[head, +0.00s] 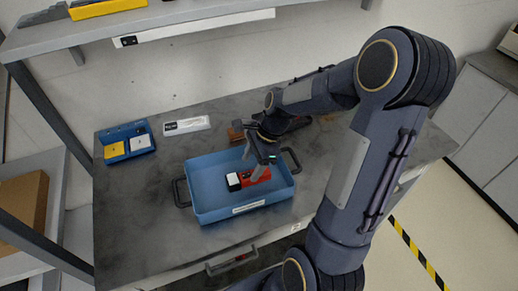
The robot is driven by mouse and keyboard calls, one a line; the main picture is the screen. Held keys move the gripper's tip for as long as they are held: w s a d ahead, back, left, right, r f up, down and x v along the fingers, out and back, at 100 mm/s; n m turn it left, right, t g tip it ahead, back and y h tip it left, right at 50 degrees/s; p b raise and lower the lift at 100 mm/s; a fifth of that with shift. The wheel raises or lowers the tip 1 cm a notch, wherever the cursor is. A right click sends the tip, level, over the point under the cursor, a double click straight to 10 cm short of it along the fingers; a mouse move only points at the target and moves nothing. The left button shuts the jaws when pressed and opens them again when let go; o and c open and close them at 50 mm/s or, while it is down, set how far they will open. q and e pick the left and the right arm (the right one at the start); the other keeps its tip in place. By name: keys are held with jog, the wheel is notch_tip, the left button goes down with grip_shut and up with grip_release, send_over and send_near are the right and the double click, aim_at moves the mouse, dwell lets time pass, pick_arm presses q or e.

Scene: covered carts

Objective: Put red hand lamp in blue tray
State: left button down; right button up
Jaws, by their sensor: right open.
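The red hand lamp (257,176), with a white and black end, lies in the blue tray (213,203) on the grey cart top. My right gripper (254,172) is over the tray, with its open fingers at the lamp. The gripper body partly covers the lamp, and I cannot tell whether the fingers touch it. My left gripper does not show.
A small blue bin (125,143) with yellow and white items stands at the back left of the cart top (145,235). A white labelled strip (186,125) lies beside it. A brown object (236,134) sits behind the tray. A shelf (140,24) overhangs the back. The front left is clear.

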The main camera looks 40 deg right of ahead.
jog(key=w+v, duration=0.1)
jog(key=v, duration=0.6)
jog(key=s+a+r+n+t, duration=0.2)
jog(key=s+a+n, duration=0.3)
jog(key=s+n, duration=0.3)
jog(key=s+a+r+n+t, duration=0.2)
jog(key=s+a+n, duration=0.3)
jog(key=s+n, duration=0.3)
jog(key=n, duration=0.3)
jog(key=shift+a+r+n, duration=0.35)
jog(key=shift+r+n, duration=0.05)
